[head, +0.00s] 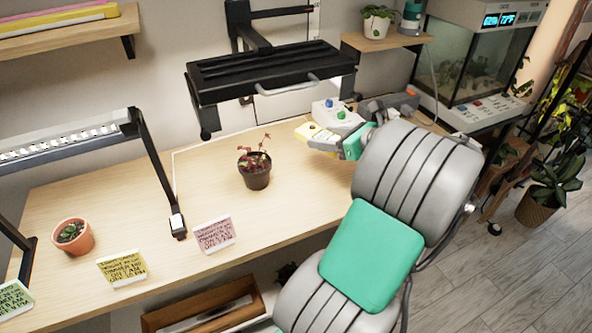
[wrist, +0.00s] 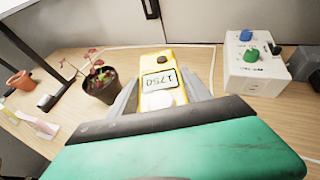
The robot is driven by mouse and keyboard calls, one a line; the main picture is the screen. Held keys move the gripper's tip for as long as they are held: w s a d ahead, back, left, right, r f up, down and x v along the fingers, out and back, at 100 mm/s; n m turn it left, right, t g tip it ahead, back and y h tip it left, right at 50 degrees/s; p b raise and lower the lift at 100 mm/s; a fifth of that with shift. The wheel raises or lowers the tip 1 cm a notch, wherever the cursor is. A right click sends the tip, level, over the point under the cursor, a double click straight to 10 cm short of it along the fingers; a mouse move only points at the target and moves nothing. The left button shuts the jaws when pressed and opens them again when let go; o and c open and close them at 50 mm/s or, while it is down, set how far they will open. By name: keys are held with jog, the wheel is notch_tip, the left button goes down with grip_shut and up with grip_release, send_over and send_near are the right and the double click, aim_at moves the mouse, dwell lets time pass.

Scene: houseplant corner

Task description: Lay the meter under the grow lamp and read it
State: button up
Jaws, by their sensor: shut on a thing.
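The yellow meter (wrist: 163,62) is held between the two fingers of my gripper (wrist: 165,92). Its screen faces up and shows dark digits that look like 1750. In the head view the meter (head: 308,131) shows at the tip of my gripper (head: 325,140), over the right part of the bench; I cannot tell whether it touches the wood. A black lamp-like fixture (head: 270,75) with a handle hangs above the middle of the bench, left of my gripper. Another lamp (head: 65,142), with a lit row of LEDs, stands at the left.
A dark pot with a reddish plant (head: 256,170) stands left of my gripper. A white box with coloured knobs (wrist: 252,62) is to the right. A terracotta pot (head: 73,238) and note cards (head: 213,235) are on the left. The bench (head: 210,195) has bare wood around the dark pot.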

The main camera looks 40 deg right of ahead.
jog(key=b, duration=0.2)
send_over(301, 170)
jog(key=f, duration=0.5)
jog(key=shift+s+d+f, duration=0.1)
jog(key=shift+s+f, duration=0.2)
jog(key=shift+f, duration=0.1)
jog(key=f, duration=0.2)
jog(key=f+b, duration=0.1)
jog(key=f, duration=0.1)
jog(key=shift+w+a, duration=0.2)
jog(key=shift+w, duration=0.05)
jog(key=shift+r, duration=0.1)
jog(key=o, duration=1.5)
